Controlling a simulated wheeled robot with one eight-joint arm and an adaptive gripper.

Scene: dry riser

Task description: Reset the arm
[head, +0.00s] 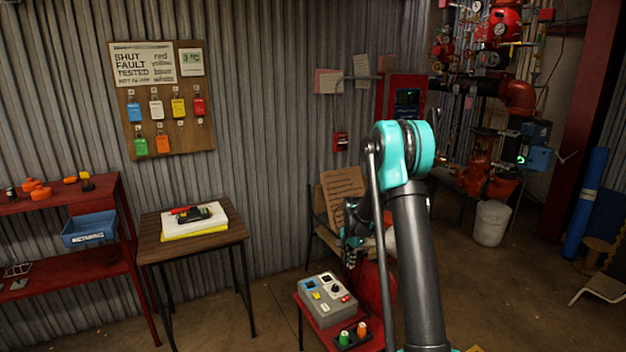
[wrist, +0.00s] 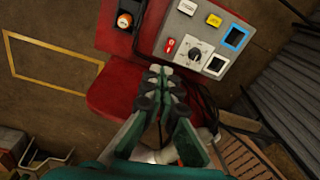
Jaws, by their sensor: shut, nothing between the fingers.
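My gripper (wrist: 163,78) is shut and empty in the wrist view, its green-sided fingers together. It points toward a red stand (wrist: 112,92) below a grey control box (wrist: 188,18). In the head view my arm is raised and bent at a teal joint. My gripper (head: 352,240) shows partly behind the arm, above and behind the grey control box (head: 318,290). The fingertips are too small there to make out.
Two small orange- and green-topped items (head: 352,335) stand beside the box. A wooden table (head: 160,248) and a red shelf (head: 95,262) with a blue bin (head: 88,230) stand left. A chair (head: 318,225) is behind the arm. Red pipework (head: 518,95) and a white bucket (head: 491,223) are right.

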